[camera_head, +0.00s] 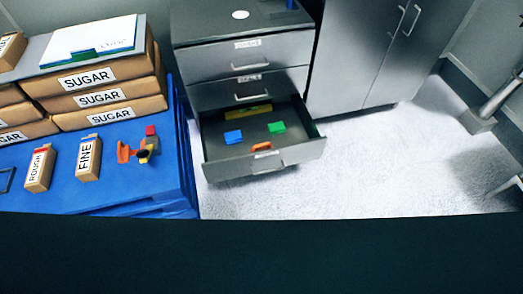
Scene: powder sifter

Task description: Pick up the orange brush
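Two orange things are in view, and both are too small for me to tell surely which is the brush. One is a small orange piece (262,147) lying near the front of the open bottom drawer (229,172) of the grey cabinet. The other is an orange item (124,152) on the blue surface at the left, beside small red, yellow and dark parts. Neither of my grippers shows in the head view.
The drawer also holds blue (233,137), green (276,127) and yellow (255,110) pieces. Sugar bags (106,97), a ROUGH box (39,169) and a FINE box (88,158) stand on the blue surface (150,184). The pale floor (370,170) right of the drawer is clear.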

